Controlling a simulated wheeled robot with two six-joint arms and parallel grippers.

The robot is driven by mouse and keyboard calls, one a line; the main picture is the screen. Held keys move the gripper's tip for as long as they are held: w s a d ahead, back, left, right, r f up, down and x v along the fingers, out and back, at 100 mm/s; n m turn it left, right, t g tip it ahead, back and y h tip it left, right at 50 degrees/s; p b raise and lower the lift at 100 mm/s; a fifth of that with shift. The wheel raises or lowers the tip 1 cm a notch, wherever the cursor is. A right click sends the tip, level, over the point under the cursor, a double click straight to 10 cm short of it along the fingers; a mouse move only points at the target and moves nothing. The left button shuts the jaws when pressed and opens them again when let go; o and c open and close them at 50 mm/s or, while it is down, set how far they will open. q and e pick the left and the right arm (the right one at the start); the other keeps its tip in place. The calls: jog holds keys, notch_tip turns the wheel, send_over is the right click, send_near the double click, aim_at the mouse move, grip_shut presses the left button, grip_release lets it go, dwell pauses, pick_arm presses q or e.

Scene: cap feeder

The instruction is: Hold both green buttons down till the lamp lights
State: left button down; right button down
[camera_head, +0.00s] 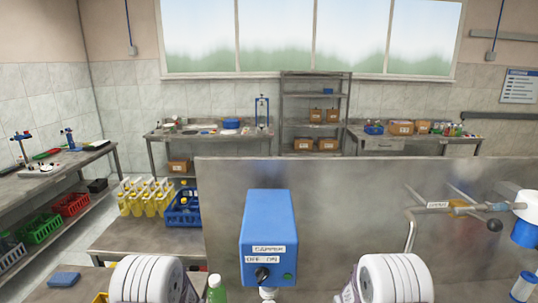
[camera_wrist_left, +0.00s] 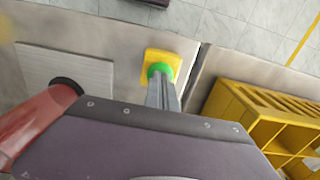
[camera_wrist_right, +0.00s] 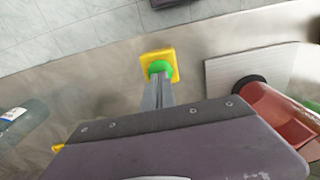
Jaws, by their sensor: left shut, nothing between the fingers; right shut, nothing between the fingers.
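The left green button (camera_wrist_left: 156,69) sits on a yellow square base in the left wrist view. My left gripper (camera_wrist_left: 160,80) is shut and empty, its tips over the button and seeming to touch it. The right green button (camera_wrist_right: 157,67) sits on a like yellow base in the right wrist view. My right gripper (camera_wrist_right: 157,79) is shut and empty, its tips likewise at the button. I cannot tell whether either button is pressed down. The blue capper box (camera_head: 268,225) bears a small dark green spot (camera_head: 288,276), perhaps the lamp; it does not look lit.
A yellow crate (camera_wrist_left: 255,105) stands right of the left button. A clear bottle (camera_wrist_right: 22,122) lies left of the right button. A grey plate (camera_wrist_right: 245,72) and a dark red part (camera_wrist_right: 272,112) are between the buttons. A steel panel (camera_head: 345,220) stands behind the capper.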

jog(key=shift+f, duration=0.8)
dwell(0.5)
jog(key=shift+r, duration=0.1)
dwell(0.3)
dwell(1.0)
